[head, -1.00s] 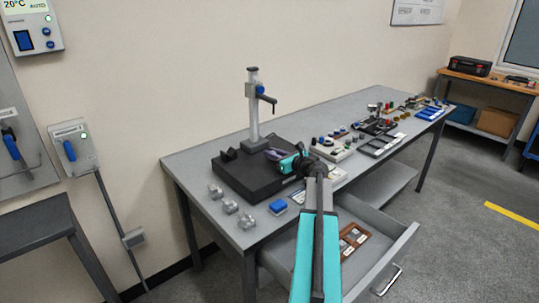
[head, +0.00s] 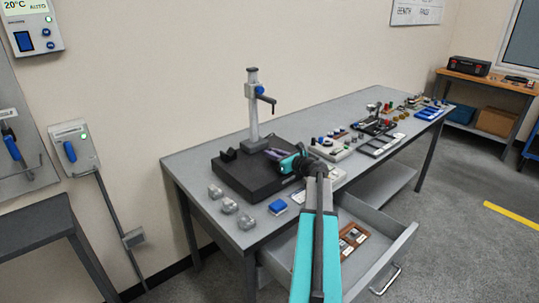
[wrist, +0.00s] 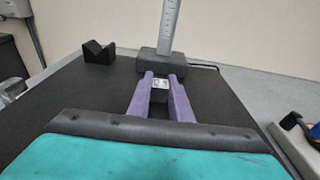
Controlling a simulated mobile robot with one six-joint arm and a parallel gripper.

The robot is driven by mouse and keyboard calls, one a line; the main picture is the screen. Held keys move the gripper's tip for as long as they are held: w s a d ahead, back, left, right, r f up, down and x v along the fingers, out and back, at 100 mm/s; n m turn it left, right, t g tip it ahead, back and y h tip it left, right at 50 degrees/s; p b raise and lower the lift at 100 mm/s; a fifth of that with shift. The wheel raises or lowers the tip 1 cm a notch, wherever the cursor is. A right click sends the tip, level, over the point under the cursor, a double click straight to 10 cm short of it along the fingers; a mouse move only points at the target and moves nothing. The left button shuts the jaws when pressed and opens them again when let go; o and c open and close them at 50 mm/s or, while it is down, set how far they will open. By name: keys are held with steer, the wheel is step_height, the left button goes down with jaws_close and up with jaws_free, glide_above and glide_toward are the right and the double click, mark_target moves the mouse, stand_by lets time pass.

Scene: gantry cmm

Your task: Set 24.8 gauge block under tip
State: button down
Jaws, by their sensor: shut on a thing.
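My gripper (head: 274,153) is over the black granite plate (head: 236,177) and points towards the foot of the stand. In the wrist view its purple fingers (wrist: 159,92) are shut on a small grey block (wrist: 158,84), whose marking is too small to read. The stand's grey column (head: 253,110) rises from the back of the plate, and its lower part shows beyond the fingers in the wrist view (wrist: 169,28). A dark arm with a tip (head: 266,99) juts from the column high above the plate. I cannot tell whether the block touches the plate.
A black V-block (wrist: 98,52) sits on the plate, left of the fingers. Several clear cases (head: 229,206) and a blue block (head: 278,206) lie along the bench front. An open drawer (head: 385,240) below holds a brown wooden case (head: 352,238). Instruments (head: 333,148) stand to the right.

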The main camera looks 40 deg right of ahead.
steer(key=shift+s+d+f, duration=0.2)
steer(key=shift+d+f, duration=0.05)
steer(key=shift+f, duration=0.2)
steer(key=shift+s+d+f, duration=0.15)
steer(key=shift+d+f, duration=0.1)
steer(key=shift+f, duration=0.2)
steer(key=c, duration=1.5)
jaws_free()
steer(key=shift+c, duration=0.2)
steer(key=shift+s, duration=0.85)
steer(key=s+a+r+b, duration=0.1)
steer(key=s+r, duration=0.2)
steer(key=s, duration=0.8)
steer(key=shift+s+a+r+b, duration=0.15)
steer(key=shift+a+r+b, duration=0.15)
steer(key=shift+a+r, duration=0.1)
